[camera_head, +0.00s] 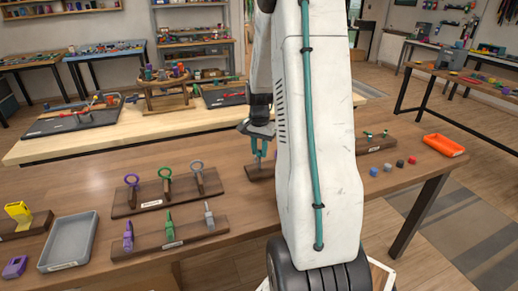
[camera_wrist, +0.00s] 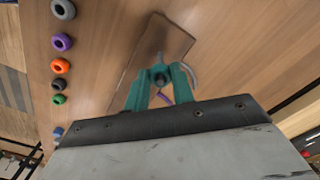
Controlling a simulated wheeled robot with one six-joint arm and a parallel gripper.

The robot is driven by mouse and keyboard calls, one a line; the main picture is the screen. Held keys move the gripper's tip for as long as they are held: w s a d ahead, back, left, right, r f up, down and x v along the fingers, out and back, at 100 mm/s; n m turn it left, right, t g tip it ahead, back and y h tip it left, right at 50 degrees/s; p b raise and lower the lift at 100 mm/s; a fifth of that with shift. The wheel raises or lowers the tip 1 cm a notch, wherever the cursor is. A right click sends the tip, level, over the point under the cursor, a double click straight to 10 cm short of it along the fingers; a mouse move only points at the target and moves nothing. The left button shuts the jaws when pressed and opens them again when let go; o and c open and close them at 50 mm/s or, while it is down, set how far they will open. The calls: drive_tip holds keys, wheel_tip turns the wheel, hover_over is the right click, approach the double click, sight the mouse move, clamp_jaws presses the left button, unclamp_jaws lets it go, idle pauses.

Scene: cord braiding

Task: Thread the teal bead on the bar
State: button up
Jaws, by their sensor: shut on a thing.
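In the wrist view, my gripper (camera_wrist: 160,74) has its teal fingers closed in around a small dark teal, ring-like piece, the teal bead (camera_wrist: 160,78), whose colour is close to that of the fingers. A grey bar (camera_wrist: 159,57) shows just beyond the fingertips, above a brown wooden base (camera_wrist: 150,32). The bead and bar look lined up, but I cannot tell whether the bar passes through the bead. In the head view, my gripper (camera_head: 262,147) points down over a wooden base, partly behind my arm; the bead cannot be made out there.
An orange tray (camera_head: 443,145) is at the right. Wooden racks with ring-handled tools (camera_head: 167,188) and a grey tray (camera_head: 68,243) stand left.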

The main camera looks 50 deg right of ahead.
drive_tip(key=o, duration=1.4)
drive_tip(key=shift+r, duration=0.1)
drive_tip(key=shift+r, duration=2.9)
